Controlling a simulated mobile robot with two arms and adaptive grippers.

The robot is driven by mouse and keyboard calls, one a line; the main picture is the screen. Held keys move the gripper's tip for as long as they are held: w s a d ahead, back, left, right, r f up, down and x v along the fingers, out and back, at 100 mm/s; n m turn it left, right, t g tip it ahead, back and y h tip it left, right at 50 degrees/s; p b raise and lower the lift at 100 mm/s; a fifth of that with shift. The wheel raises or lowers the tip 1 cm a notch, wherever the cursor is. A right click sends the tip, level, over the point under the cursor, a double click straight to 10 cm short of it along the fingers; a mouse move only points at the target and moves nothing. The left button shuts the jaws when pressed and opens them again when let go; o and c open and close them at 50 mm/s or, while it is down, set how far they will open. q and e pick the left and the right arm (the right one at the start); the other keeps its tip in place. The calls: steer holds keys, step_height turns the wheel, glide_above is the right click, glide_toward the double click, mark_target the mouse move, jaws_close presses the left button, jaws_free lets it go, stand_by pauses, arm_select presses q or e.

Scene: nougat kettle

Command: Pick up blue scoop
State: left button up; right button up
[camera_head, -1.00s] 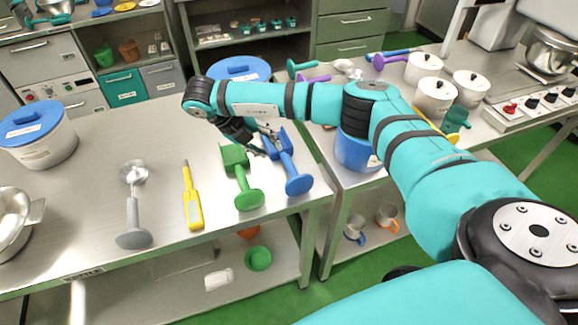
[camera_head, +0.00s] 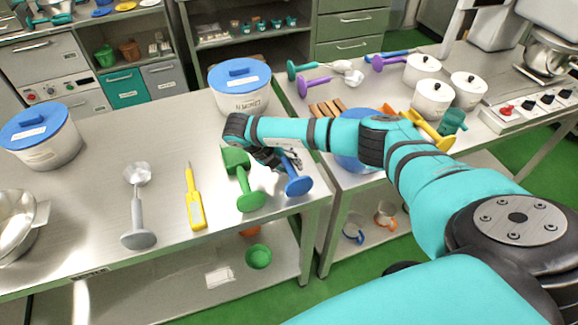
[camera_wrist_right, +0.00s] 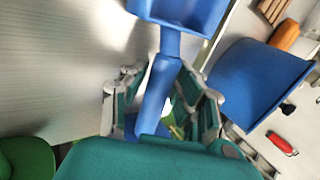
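The blue scoop (camera_head: 298,185) lies on the metal table near its right front corner. In the head view its upper part is hidden behind my right wrist. My right gripper (camera_head: 280,160) is down over its handle. The right wrist view shows the scoop's blue handle (camera_wrist_right: 160,88) running between the two fingers of the gripper (camera_wrist_right: 160,112), with its bowl beyond them. The fingers are spread, with a gap on either side of the handle. My left gripper is in neither view.
A green scoop (camera_head: 246,190) lies close on the left of the blue scoop. Left of it are a yellow thermometer-like tool (camera_head: 194,205) and a grey scoop (camera_head: 138,215). A blue-lidded pot (camera_head: 240,98) stands behind. A blue container (camera_head: 352,160) is to the right, past the table's edge.

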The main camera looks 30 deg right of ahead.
mark_target(288, 162)
steer(key=shift+c, duration=0.2)
jaws_close()
steer(key=shift+r, duration=0.1)
stand_by(0.4)
step_height(288, 162, up, 7)
steer(key=shift+f+b, duration=0.15)
steer(key=shift+b, duration=0.85)
step_height(288, 162, up, 8)
steer(key=p, duration=0.5)
steer(key=shift+a, duration=0.1)
